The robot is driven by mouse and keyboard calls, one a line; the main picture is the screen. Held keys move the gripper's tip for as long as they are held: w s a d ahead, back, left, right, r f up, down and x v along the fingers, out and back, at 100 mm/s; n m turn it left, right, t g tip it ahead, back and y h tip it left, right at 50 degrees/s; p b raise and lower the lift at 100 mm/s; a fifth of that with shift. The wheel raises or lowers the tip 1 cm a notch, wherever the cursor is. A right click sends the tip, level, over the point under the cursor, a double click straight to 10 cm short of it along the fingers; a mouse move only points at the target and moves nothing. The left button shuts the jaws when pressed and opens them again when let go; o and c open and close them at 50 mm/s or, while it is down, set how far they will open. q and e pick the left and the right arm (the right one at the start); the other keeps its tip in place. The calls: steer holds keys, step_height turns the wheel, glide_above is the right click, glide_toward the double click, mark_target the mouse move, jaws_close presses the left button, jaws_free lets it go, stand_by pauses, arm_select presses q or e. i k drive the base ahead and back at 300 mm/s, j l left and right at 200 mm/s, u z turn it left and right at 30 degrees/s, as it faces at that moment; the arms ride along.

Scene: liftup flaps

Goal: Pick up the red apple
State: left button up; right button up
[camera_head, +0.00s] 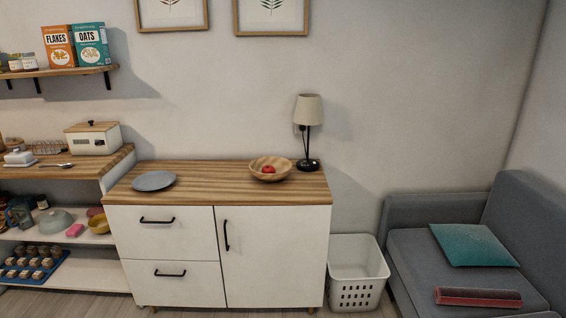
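The red apple (268,169) lies inside a round wooden bowl (271,176). Only the upper part of the apple shows above the bowl's front rim. The bowl stands on the wooden top of a white cabinet (222,192), right of the middle of that top. Neither of my grippers shows in the head view.
A grey plate (154,181) lies on the cabinet's left part. A lamp (308,125) stands close behind the bowl on the right. A white basket (357,272) and grey sofa (430,262) stand to the right. Open shelves (84,237) adjoin on the left. The cabinet top between plate and bowl is clear.

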mark_target(269, 169)
steer(key=i+l, duration=0.15)
steer(key=i, duration=0.45)
steer(key=i+l, duration=0.15)
steer(key=i, duration=0.4)
steer(key=i+l, duration=0.15)
steer(key=i, duration=0.45)
steer(key=i+l, duration=0.15)
steer(key=i, duration=0.45)
